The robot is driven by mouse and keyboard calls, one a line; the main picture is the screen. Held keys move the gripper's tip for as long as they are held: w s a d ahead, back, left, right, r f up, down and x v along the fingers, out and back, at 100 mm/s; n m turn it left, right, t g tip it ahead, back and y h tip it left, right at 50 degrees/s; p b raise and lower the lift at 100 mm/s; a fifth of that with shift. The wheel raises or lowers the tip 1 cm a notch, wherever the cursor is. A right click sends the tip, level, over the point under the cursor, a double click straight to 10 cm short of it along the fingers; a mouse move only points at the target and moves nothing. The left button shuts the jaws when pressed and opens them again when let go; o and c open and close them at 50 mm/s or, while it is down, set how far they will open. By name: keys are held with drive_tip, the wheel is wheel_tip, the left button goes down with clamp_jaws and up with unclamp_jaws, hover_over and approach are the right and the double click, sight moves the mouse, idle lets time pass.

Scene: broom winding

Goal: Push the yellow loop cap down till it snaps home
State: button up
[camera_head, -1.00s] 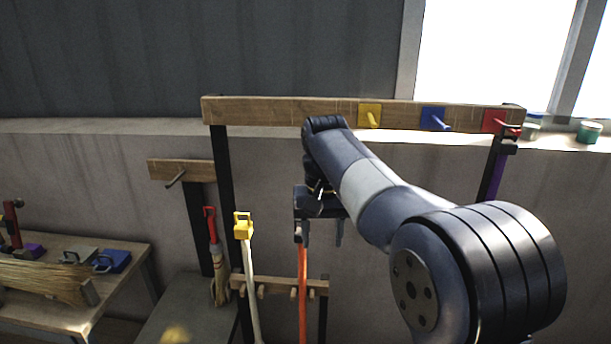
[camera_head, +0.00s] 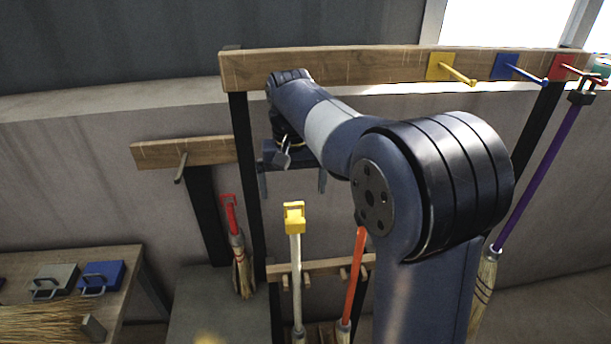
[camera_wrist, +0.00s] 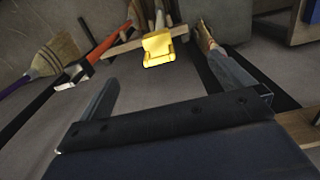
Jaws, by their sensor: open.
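The yellow loop cap (camera_head: 294,216) sits on top of a pale broom handle (camera_head: 297,275), which stands upright in the low wooden rack. In the wrist view the cap (camera_wrist: 158,49) shows beyond my gripper, near the top middle. I cannot tell how far the cap is seated on the handle. My gripper (camera_head: 293,188) is open and empty, with its fingers apart and pointing down. In the head view it appears just above the cap. In the wrist view its fingers (camera_wrist: 185,95) are apart from the cap.
An orange-red handle (camera_head: 355,275) stands right of the pale one. A small red-handled broom (camera_head: 238,245) is to the left. A purple-handled broom (camera_head: 540,175) hangs at right. The upper rail (camera_head: 330,70) carries yellow, blue and red pegs. A bench (camera_head: 115,290) holds blue and grey blocks.

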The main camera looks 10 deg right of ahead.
sight(294, 203)
drive_tip(key=shift+f+b, duration=2.2)
drive_tip(key=shift+f, duration=1.55)
drive_tip(key=c, duration=1.9)
drive_tip(key=shift+s+d+f, duration=0.1)
drive_tip(key=shift+s+f, duration=0.05)
drive_tip(key=shift+f, duration=0.5)
drive_tip(key=o, duration=1.7)
drive_tip(key=shift+r, duration=0.15)
drive_tip(key=shift+r, duration=0.1)
